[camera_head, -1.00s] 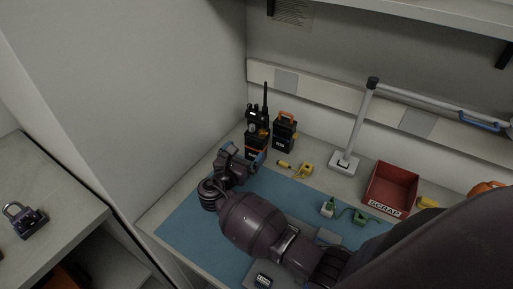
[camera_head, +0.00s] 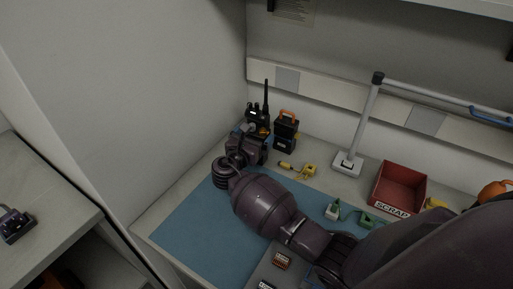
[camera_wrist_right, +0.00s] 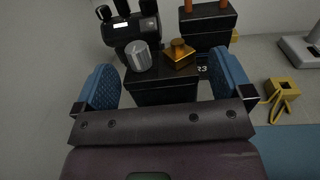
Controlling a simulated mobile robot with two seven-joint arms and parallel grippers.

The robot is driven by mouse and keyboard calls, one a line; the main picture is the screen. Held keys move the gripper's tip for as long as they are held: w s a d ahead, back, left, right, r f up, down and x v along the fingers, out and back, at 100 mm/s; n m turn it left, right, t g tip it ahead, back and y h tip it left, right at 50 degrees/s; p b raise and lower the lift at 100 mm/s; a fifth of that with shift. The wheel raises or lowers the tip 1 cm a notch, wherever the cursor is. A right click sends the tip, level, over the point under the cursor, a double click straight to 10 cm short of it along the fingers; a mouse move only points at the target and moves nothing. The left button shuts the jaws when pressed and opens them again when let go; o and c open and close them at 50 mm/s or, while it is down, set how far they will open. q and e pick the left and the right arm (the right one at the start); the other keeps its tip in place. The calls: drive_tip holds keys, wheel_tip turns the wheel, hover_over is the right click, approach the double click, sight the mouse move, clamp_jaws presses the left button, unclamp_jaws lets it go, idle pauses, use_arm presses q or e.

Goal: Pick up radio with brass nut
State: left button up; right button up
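A black radio (camera_wrist_right: 160,85) with a grey knob and a squared brass nut (camera_wrist_right: 180,54) on its top stands in the middle of the right wrist view. In the head view my right gripper largely hides it, with only a small part of its top (camera_head: 263,131) showing. My right gripper (camera_wrist_right: 165,80) is open, its blue-padded fingers on either side of this radio. Gaps show beside it, and I cannot tell contact. Behind it is another black radio (camera_head: 258,118) with a tall antenna. My left gripper is not in view.
A black box with an orange handle (camera_head: 286,128) stands close on the right. Yellow parts (camera_head: 308,170), green connectors (camera_head: 333,210), a grey stand (camera_head: 347,163) and a red scrap bin (camera_head: 399,188) lie further right. The side wall is close on the left. The blue mat (camera_head: 190,228) has clear room.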

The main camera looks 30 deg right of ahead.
drive_tip(key=c, duration=1.2)
drive_tip(key=shift+c, duration=0.7)
drive_tip(key=shift+r, duration=0.1)
